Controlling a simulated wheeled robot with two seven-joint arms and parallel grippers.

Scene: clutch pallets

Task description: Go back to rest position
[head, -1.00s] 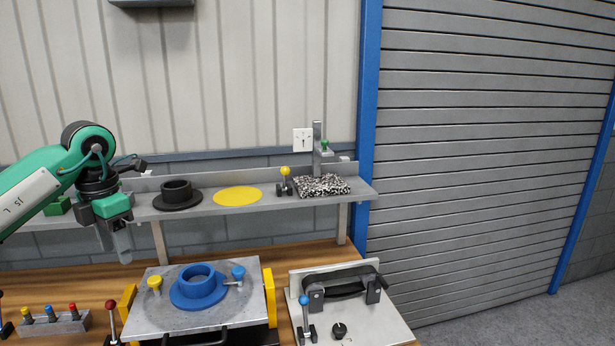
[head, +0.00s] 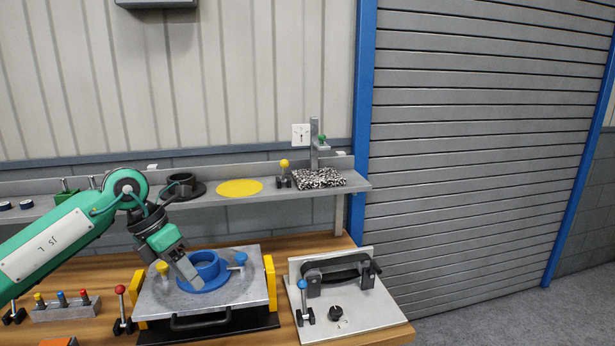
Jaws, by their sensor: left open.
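My left gripper (head: 185,274) is open, pointing down and to the right over the left part of the metal pallet (head: 245,288). Its fingers overlap the blue flanged ring (head: 207,274) in the head view; I cannot tell whether they touch it. The blue ring lies on the pallet between a yellow knob (head: 162,267) and a blue knob (head: 240,259). My right gripper is not in view.
A shelf behind holds a black flanged ring (head: 184,187), a yellow disc (head: 239,187) and a speckled block (head: 319,178). A second fixture (head: 352,322) stands right of the pallet. A red-knobbed lever (head: 120,291) and a block with coloured pegs (head: 66,307) are at left.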

